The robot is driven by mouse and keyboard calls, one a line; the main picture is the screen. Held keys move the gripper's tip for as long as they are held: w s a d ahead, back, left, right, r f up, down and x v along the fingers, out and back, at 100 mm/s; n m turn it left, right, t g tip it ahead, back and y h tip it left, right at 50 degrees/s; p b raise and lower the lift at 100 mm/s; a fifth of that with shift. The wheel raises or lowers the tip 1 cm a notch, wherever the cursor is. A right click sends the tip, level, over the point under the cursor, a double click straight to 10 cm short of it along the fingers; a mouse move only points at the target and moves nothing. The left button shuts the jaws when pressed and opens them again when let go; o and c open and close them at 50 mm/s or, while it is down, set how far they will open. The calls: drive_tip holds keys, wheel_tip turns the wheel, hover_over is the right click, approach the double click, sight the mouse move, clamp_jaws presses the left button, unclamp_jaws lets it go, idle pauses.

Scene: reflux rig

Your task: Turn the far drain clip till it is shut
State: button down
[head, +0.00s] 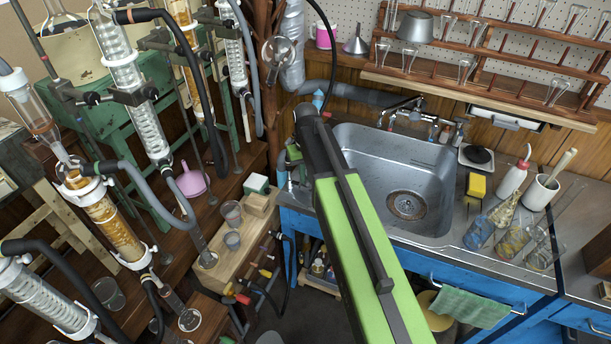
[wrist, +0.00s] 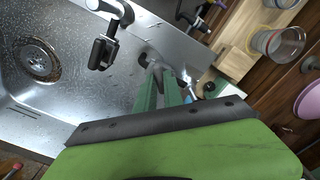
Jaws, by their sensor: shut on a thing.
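My gripper (head: 288,160) is at the left rim of the sink, partly behind my green arm in the head view. In the wrist view its two green fingers (wrist: 168,84) are closed around a small grey metal piece (wrist: 157,64) at the sink's edge. This piece looks like the far drain clip, but the fingers hide much of it. I cannot tell how far the clip is turned.
Glass condensers (head: 135,95) and hoses crowd the left. A wooden bench (head: 225,240) with small beakers stands left of the sink. Coloured valve handles (head: 240,296) are below.

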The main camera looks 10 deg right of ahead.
drive_tip(key=m, duration=0.4)
drive_tip(key=shift+m, duration=0.3)
drive_tip(key=m, duration=0.4)
drive_tip(key=shift+w+m, duration=0.1)
drive_tip(key=shift+m, duration=0.2)
drive_tip(key=c, duration=1.5)
unclamp_jaws()
drive_tip(key=shift+o, duration=0.2)
wheel_tip(320, 180, up, 18)
drive_tip(key=p, duration=1.7)
drive_tip(key=shift+f, duration=0.25)
